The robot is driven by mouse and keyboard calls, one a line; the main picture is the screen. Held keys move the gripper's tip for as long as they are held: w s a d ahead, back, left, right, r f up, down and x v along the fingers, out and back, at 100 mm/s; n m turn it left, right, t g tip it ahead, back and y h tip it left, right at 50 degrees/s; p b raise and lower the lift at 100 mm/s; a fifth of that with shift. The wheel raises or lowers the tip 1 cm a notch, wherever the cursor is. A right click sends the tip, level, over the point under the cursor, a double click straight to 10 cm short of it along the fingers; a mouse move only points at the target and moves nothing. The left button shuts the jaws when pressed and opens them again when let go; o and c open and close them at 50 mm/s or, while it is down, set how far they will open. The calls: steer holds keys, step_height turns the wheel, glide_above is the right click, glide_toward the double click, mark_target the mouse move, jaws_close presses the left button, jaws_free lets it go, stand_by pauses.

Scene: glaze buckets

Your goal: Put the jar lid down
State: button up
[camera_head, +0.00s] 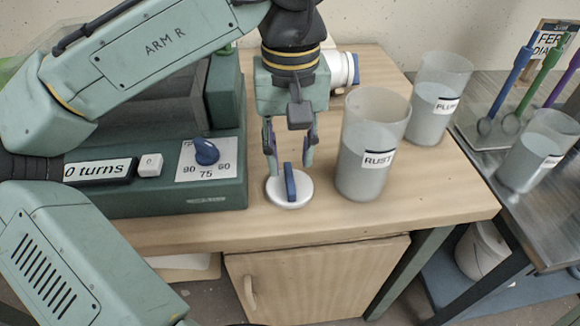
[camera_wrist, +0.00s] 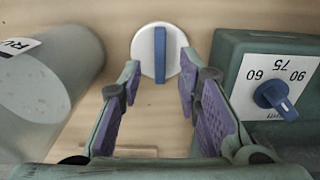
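The jar lid (camera_head: 274,191) is a white disc with an upright blue bar handle. It lies flat on the wooden worktop, between the green machine and the jar labelled RUST. My gripper (camera_head: 289,160) points down at the lid, its two purple-padded fingers spread apart. In the wrist view the lid (camera_wrist: 146,58) shows beyond the fingertips, and the blue handle stands between them with clear space on both sides. Nothing is held. I cannot tell the exact gap between the fingertips and the lid.
The RUST jar (camera_head: 362,173) stands close on the right, with another grey jar (camera_head: 437,105) behind it. The green machine (camera_head: 218,190) with its blue dial (camera_head: 206,151) is close on the left. A white cylindrical item (camera_head: 342,69) lies behind my gripper. The worktop's front strip is clear.

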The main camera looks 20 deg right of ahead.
mark_target(290, 180)
step_height(290, 180, up, 7)
steer(key=shift+f, duration=0.15)
stand_by(0.5)
